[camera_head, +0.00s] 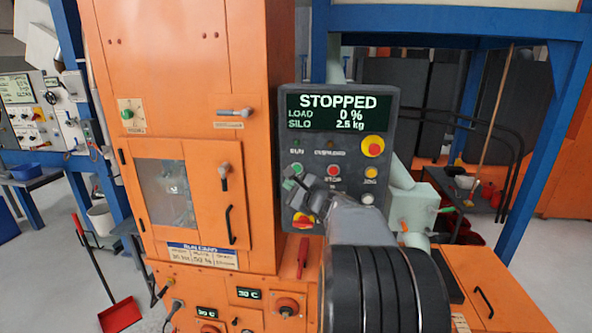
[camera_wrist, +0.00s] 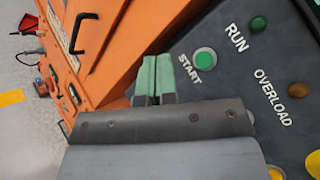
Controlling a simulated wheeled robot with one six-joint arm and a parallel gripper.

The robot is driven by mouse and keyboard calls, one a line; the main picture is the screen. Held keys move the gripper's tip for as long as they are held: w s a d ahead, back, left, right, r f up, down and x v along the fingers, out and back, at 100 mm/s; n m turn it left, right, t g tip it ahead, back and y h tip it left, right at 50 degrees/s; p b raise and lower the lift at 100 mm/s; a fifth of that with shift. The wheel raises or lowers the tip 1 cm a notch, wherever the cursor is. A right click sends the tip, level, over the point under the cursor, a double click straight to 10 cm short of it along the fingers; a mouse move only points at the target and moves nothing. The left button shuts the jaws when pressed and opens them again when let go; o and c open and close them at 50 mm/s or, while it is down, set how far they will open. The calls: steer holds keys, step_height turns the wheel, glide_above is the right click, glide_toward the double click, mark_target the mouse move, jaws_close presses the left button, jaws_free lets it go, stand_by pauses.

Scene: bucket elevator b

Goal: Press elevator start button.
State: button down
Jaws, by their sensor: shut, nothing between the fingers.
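The start button (camera_wrist: 205,62) is a round green button in a pale ring, labelled START, on the dark grey control panel (camera_wrist: 225,85). In the wrist view my gripper (camera_wrist: 153,58) is shut and empty, its two green-tipped fingers side by side. The fingertips appear just left of the start button in the picture; I cannot tell whether they touch the panel. The panel's display (camera_head: 338,113) reads STOPPED, load 0 %, silo 2.5 kg.
A red and yellow emergency button (camera_head: 373,146) is at the panel's upper right. A stop button (camera_head: 333,171) and a yellow button (camera_head: 370,172) are near the fingers. The orange elevator housing (camera_head: 190,60) stands directly left of the panel. A red dustpan (camera_head: 121,315) is on the floor.

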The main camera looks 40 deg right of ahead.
mark_target(297, 169)
steer(key=w+d+p, duration=0.3)
steer(key=w+d, duration=0.3)
steer(key=shift+w, duration=0.2)
stand_by(0.6)
stand_by(2.0)
steer(key=shift+w+d, duration=0.3)
steer(key=shift+d, duration=0.05)
steer(key=shift+w+d, duration=0.25)
steer(key=shift+w, duration=0.05)
stand_by(0.8)
steer(key=shift+s+a+f, duration=0.1)
stand_by(0.3)
steer(key=shift+s+a+b, duration=0.5)
steer(key=shift+b, duration=0.3)
